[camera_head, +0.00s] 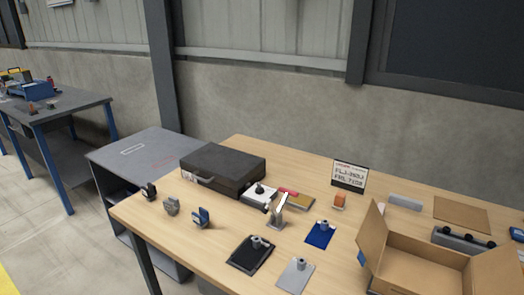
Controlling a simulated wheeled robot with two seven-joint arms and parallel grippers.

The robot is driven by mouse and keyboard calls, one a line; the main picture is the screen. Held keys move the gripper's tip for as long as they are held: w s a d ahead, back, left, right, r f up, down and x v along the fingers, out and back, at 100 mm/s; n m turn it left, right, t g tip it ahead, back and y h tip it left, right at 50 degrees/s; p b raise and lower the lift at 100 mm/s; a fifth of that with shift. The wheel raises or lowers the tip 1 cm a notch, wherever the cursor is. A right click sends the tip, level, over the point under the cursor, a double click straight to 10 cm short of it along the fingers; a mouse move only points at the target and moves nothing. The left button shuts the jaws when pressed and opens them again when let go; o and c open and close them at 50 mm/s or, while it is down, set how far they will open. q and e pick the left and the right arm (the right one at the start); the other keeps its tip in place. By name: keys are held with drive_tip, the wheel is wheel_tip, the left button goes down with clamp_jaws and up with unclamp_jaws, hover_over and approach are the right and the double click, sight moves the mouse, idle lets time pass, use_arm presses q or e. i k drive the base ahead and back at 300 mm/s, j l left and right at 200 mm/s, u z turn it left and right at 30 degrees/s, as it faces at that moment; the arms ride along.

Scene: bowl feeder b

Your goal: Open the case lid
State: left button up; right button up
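The black case (222,168) lies flat on the wooden table, towards its back left. Its lid is shut. A handle (205,180) shows on its front side, facing the lower left. The latches are too small to make out clearly. Neither my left gripper nor my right gripper shows in the head view.
A white device with a black knob (259,192) stands close to the case's right corner. Small parts (171,206) stand in front of the case. A silver lever-like fixture (277,208), black (244,262) and blue pads, a sign (349,174) and an open cardboard box (415,258) lie further right.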

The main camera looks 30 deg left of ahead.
sight(231, 168)
drive_tip(key=u, duration=1.25)
